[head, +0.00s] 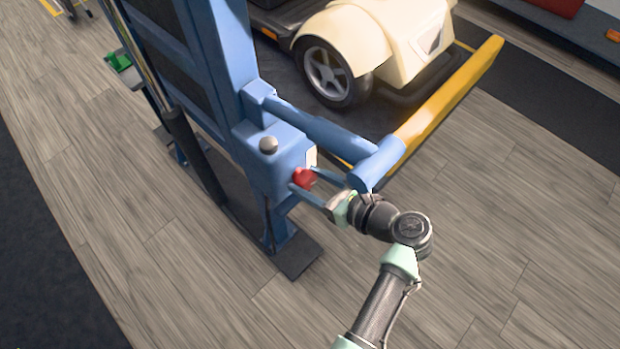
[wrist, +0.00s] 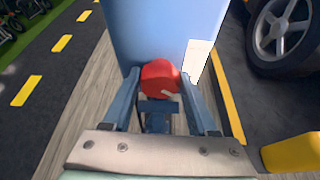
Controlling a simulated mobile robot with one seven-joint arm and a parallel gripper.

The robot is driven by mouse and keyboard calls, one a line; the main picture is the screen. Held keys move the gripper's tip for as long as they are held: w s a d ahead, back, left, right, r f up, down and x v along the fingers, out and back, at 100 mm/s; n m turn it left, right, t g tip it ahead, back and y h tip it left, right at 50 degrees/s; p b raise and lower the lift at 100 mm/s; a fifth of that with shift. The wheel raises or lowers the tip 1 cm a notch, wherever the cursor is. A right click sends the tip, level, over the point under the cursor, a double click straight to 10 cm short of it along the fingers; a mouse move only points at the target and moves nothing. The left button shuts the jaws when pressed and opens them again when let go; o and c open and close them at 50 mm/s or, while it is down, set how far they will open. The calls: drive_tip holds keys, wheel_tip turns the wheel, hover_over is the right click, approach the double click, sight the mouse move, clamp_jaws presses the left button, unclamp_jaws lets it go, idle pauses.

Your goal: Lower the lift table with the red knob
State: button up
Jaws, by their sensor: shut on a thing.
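The red knob (head: 304,178) sits on the side of the blue control box (head: 270,155) of the lift table's post. In the wrist view the red knob (wrist: 160,78) is in the middle, in front of the blue box face (wrist: 165,30). My gripper (head: 305,182) reaches it from the right, with one finger on each side. In the wrist view its two blue fingers (wrist: 160,88) flank the knob, and it is shut on it. The lift table carries a cream scooter (head: 375,40); its platform is partly hidden by the post and arm.
A blue bar with a yellow end (head: 450,90) juts out just above my gripper. A grey knob (head: 268,144) is on top of the box. A green part (head: 119,62) is at the far left. The wood floor (head: 510,220) on the right is clear.

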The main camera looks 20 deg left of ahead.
drive_tip(key=shift+s+r+n+t+p, duration=0.15)
drive_tip(key=shift+n+t+p, duration=0.45)
drive_tip(key=shift+n+p, duration=0.4)
drive_tip(key=n+t, duration=0.2)
drive_tip(key=n, duration=0.1)
drive_tip(key=shift+s+f+h, duration=0.15)
drive_tip(key=shift+f+h, duration=0.25)
drive_tip(key=n+t+b, duration=0.1)
drive_tip(key=n+b, duration=0.1)
drive_tip(key=n+t+b, duration=0.1)
drive_tip(key=b, duration=0.2)
drive_tip(key=shift+a+f+n+t, duration=0.1)
drive_tip(key=shift+f+n+t, duration=0.2)
drive_tip(key=shift+f+n, duration=0.1)
drive_tip(key=n+b, duration=0.1)
drive_tip(key=b, duration=0.2)
drive_tip(key=shift+s+n+t+y, duration=0.1)
drive_tip(key=shift+n+t+y, duration=0.2)
drive_tip(key=shift+n, duration=0.1)
drive_tip(key=shift+r+n+t+b, duration=0.25)
drive_tip(key=shift+n+b, duration=0.35)
drive_tip(key=shift+b, duration=0.4)
drive_tip(key=o, duration=1.4)
